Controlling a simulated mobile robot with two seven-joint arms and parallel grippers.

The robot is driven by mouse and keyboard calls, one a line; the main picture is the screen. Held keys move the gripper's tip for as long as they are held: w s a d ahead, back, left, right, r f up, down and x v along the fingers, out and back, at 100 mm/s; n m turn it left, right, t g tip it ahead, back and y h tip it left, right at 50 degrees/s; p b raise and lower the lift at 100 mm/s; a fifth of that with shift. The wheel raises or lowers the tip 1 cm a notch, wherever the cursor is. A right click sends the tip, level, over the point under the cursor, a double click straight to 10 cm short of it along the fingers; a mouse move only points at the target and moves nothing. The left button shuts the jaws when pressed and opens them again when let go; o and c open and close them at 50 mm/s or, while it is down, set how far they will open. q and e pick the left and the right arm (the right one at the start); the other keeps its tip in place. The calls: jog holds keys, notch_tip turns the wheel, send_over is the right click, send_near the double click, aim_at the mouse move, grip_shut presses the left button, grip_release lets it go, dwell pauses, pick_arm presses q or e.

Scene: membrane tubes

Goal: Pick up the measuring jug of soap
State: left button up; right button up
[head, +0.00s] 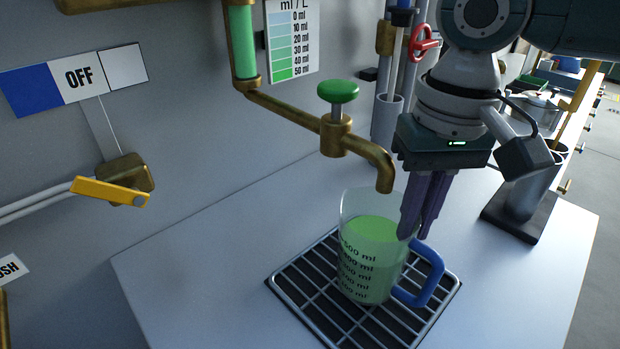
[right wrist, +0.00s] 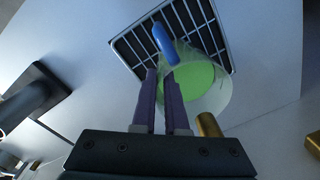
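The measuring jug (head: 368,270) is clear, with green soap inside, printed ml marks and a blue handle (head: 436,272) on its right side. It stands upright on a drain grate under a brass spout. My right gripper (head: 418,235) points down with purple fingers, close to the jug's rim and the upper part of the handle. In the right wrist view the fingers (right wrist: 161,75) are apart with a narrow gap, and the blue handle (right wrist: 165,45) shows just beyond their tips. Whether they touch it is unclear. My left gripper is not in view.
The brass spout (head: 372,155) with a green valve knob (head: 338,92) hangs just above the jug, left of my right gripper. The metal grate (head: 330,320) lies on the white counter. A dark-based stand (head: 515,222) is at the right. The counter's left part is clear.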

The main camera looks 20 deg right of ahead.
grip_shut()
dwell(1.0)
jog(key=shift+r, duration=0.1)
